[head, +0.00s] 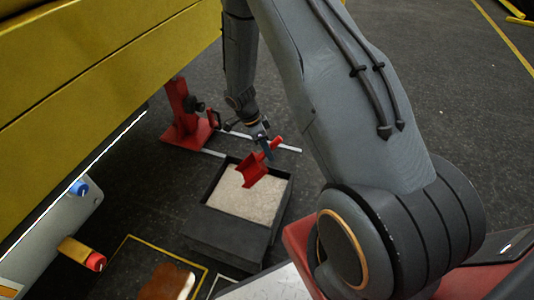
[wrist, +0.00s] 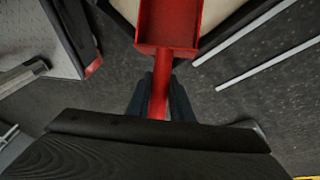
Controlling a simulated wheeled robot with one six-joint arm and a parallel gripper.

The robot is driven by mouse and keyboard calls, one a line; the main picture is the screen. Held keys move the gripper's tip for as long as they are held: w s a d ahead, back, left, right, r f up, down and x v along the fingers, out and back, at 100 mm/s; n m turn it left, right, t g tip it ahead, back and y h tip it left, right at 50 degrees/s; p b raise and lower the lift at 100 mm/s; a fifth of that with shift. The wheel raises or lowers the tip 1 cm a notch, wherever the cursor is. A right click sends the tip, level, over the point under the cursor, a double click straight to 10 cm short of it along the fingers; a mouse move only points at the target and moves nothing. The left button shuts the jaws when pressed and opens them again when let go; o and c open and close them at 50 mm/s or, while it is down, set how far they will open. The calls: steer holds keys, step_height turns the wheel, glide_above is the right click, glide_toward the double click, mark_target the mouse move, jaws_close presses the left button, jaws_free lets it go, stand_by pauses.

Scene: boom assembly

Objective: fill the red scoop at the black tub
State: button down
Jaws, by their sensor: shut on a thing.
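The red scoop (head: 252,170) is over the black tub (head: 285,207) in the head view. The tub holds pale grainy material (head: 247,200). My gripper (head: 267,148) is shut on the scoop's handle. In the wrist view, the fingers of my gripper (wrist: 160,95) close around the red handle, and the scoop (wrist: 169,25) points to the top of the picture. The bit of the scoop's bowl that shows there looks bare. I cannot tell whether the scoop touches the material.
A red stand (head: 185,125) is on the floor behind the tub. A yellow beam (head: 90,60) runs along the left. White strips (head: 285,147) lie near the tub. A brown patch (head: 165,283) lies at the front. Dark floor is open at the upper right.

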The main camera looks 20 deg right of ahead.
step_height(320, 180, down, 17)
steer(key=b, duration=1)
steer(key=shift+r, duration=0.2)
steer(key=shift+s, duration=0.1)
stand_by(0.5)
steer(key=shift+r, duration=0.1)
